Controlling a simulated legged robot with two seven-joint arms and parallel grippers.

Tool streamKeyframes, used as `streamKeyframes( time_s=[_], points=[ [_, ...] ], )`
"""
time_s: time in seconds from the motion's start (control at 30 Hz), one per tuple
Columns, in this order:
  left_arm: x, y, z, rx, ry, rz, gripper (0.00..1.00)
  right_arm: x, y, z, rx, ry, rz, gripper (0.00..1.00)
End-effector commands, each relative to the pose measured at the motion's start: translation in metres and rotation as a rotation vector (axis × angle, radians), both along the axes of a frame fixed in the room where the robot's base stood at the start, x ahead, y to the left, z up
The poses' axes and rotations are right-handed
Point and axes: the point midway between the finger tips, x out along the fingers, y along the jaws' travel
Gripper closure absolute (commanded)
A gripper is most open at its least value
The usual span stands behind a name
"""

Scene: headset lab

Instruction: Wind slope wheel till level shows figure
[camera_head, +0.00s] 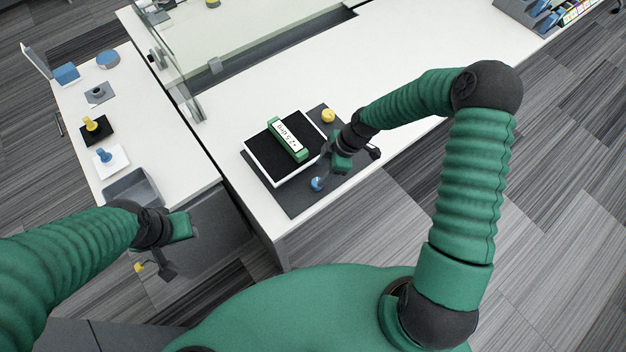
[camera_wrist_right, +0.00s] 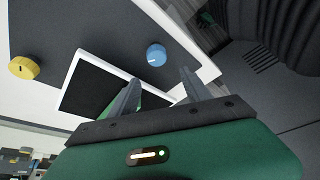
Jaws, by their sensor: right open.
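A green level (camera_head: 288,139) with a white readout lies on a white-edged black plate (camera_head: 262,160), which sits on a dark grey base (camera_head: 290,203). The readout seems to show +2.5 deg, in small print. A blue wheel (camera_head: 317,184) is at the base's near corner and a yellow wheel (camera_head: 328,115) at its far right. My right gripper (camera_head: 338,163) is open and empty above the base. In the wrist view the blue wheel (camera_wrist_right: 156,55) lies beyond the open fingers, apart from them. My left gripper (camera_head: 178,232) hangs at the lower left, its fingers unclear.
The white table (camera_head: 420,60) has free room behind and right of the base. A glass-sided enclosure (camera_head: 190,95) stands behind left. A side table (camera_head: 75,90) holds blue and yellow knobbed pieces and a grey bin (camera_head: 130,188). A rack (camera_head: 535,14) stands far right.

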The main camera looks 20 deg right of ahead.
Motion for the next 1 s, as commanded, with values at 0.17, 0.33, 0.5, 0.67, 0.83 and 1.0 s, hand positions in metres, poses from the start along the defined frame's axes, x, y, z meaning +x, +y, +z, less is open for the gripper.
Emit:
streamKeyframes(
  time_s=[0.17,0.33,0.5,0.67,0.83,1.0],
  points=[
    [0.000,0.000,0.004,0.000,0.000,-0.001,0.64,0.005,0.011,-0.043,0.006,0.004,-0.004,0.43],
    [0.000,-0.001,0.006,-0.001,0.000,-0.002,0.64,0.008,0.023,-0.067,0.001,0.003,-0.003,0.43],
    [0.000,0.000,0.006,0.000,0.000,-0.002,0.64,0.009,0.030,-0.072,-0.004,0.000,-0.004,0.43],
    [0.000,0.000,0.006,0.000,0.000,-0.001,0.64,0.009,0.029,-0.072,-0.004,0.000,-0.004,0.43],
    [0.000,0.000,0.006,0.000,0.000,-0.001,0.64,0.009,0.026,-0.073,-0.001,0.002,-0.004,0.64],
    [0.000,0.000,0.006,0.000,0.000,-0.001,0.64,0.008,0.023,-0.074,0.001,0.003,-0.005,0.86]
  ],
)
